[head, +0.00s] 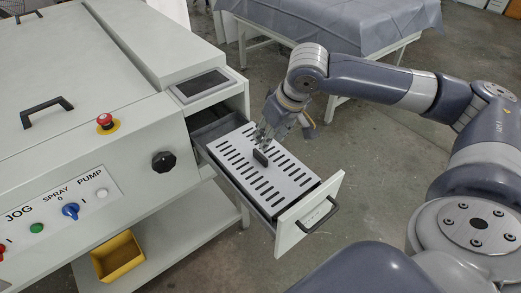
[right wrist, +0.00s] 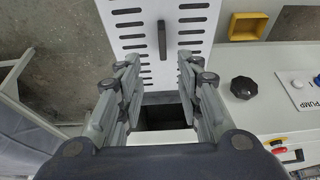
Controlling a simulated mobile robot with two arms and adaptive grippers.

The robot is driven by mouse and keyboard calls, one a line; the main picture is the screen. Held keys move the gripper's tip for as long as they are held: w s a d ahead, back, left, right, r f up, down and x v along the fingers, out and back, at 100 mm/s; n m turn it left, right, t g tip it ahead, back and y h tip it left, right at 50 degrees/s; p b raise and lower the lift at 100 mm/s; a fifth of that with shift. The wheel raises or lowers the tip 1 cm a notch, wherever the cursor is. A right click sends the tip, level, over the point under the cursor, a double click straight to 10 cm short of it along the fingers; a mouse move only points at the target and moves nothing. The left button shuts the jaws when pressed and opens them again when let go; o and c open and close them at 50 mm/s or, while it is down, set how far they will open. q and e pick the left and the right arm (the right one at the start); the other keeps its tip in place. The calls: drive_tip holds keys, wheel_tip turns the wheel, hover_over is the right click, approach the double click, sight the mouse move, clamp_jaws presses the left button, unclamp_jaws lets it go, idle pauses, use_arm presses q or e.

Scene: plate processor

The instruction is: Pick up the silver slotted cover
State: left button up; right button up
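The silver slotted cover (head: 275,174) lies flat in the open drawer, with several rows of dark slots and a small dark upright handle (head: 261,158) in its middle. The cover (right wrist: 152,45) and its handle (right wrist: 162,39) also show in the right wrist view. My right gripper (head: 264,143) is above the cover, close to the handle in the head view. In the right wrist view my right gripper (right wrist: 158,65) is open and empty; the handle appears beyond the fingertips, lined up with the gap between them. My left gripper is not in view.
The drawer front (head: 307,214) with its black handle (head: 322,214) sticks out from the machine. A black knob (head: 163,161) and a screen (head: 202,84) are beside the drawer. A yellow bin (head: 119,257) is below. A cloth-covered table (head: 340,22) stands behind.

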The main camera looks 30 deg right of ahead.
sight(261, 155)
drive_tip(key=f, duration=0.2)
drive_tip(key=a+f, duration=0.1)
drive_tip(key=f, duration=0.1)
drive_tip(key=shift+w, duration=0.35)
drive_tip(key=p+x, duration=0.1)
drive_tip(key=x, duration=0.3)
drive_tip(key=shift+w+d+f+p, duration=0.1)
drive_tip(key=shift+d+f+p, duration=0.05)
drive_tip(key=shift+f+p, duration=0.25)
drive_tip(key=shift+w+f, duration=0.15)
drive_tip(key=shift+f, duration=0.15)
drive_tip(key=shift+w+f, duration=0.1)
drive_tip(key=shift+c, duration=0.5)
clamp_jaws()
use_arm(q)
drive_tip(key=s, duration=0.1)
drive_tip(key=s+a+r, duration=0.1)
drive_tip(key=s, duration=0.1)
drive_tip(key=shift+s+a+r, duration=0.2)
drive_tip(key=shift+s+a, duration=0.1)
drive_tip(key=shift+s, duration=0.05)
